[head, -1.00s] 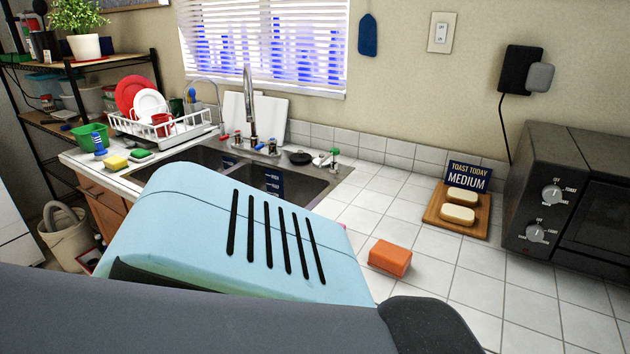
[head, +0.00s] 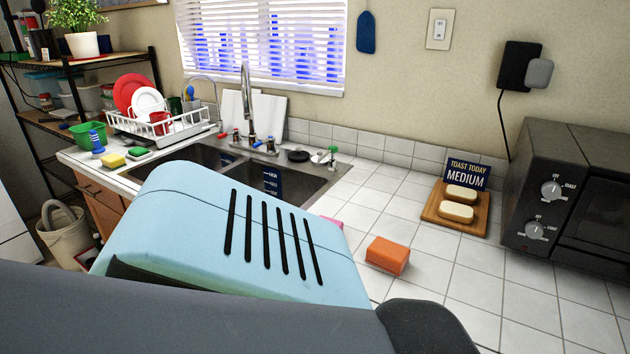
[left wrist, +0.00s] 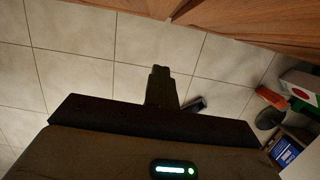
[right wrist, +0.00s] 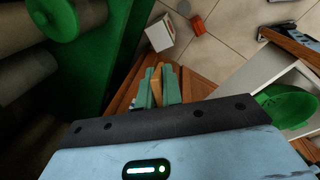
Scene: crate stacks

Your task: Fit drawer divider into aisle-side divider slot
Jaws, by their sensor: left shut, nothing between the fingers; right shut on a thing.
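In the right wrist view my right gripper (right wrist: 158,92) has green fingers closed on a thin yellow-brown strip, which looks like the drawer divider (right wrist: 156,84). Most of the strip is hidden by the fingers and the wrist. Brown wood lies behind the fingers; I cannot make out the aisle-side divider slot. My left gripper (left wrist: 161,80) is dark, shut and empty in the left wrist view, over the tiled floor. Neither gripper shows in the head view, and I see no divider or slot there.
A large green surface (right wrist: 118,60) stands close on the left of the right wrist view; a white open container (right wrist: 245,78) is at right. In the head view an orange block (head: 388,255) and a soap board (head: 440,225) lie on the counter near a toaster oven (head: 560,200).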

